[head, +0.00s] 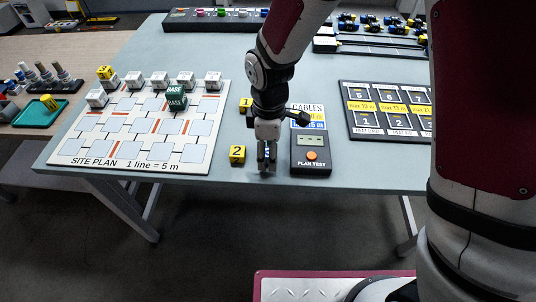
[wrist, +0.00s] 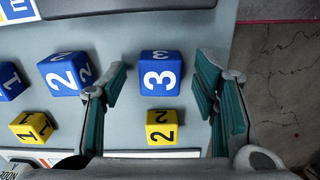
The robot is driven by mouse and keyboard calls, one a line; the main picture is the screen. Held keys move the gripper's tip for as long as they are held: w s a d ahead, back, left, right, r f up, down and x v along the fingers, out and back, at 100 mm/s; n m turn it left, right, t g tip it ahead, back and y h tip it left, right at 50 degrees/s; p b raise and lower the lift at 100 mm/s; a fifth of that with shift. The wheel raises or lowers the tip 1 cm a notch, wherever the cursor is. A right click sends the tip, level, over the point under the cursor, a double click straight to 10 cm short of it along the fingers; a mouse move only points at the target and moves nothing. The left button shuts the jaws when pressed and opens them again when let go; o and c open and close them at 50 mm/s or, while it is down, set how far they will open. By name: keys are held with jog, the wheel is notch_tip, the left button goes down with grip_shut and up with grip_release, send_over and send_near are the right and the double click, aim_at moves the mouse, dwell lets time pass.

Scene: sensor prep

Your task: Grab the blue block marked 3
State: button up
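The blue block marked 3 (wrist: 160,73) sits on the table in the wrist view, its white 3 facing the camera. My gripper (wrist: 161,98) is open, with one green-padded finger on each side of this block. Gaps show between the block and both fingers, so it is not gripped. In the head view my gripper (head: 267,162) points down near the table's front edge and mostly hides the block.
A yellow block marked 2 (wrist: 160,127) stands close beside the blue 3. A blue block marked 2 (wrist: 65,73) is just outside the left finger. The dark PLAN TEST device (head: 311,166) lies right of my gripper. The site plan board (head: 75,150) is left.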

jog(key=c, duration=0.9)
jog(key=shift+r, duration=0.15)
jog(key=shift+r, duration=0.25)
notch_tip(320, 180, up, 3)
jog(key=shift+s+d+r+p, duration=0.2)
jog(key=shift+s+d+p, duration=0.4)
jog(key=shift+s, duration=2)
jog(key=shift+s+d+r+p, duration=0.25)
jog(key=shift+s+d+p, duration=0.3)
jog(key=shift+s, duration=2.1)
jog(key=shift+s+d+r+p, duration=0.2)
jog(key=shift+s+d+p, duration=0.35)
jog(key=shift+s, duration=2.05)
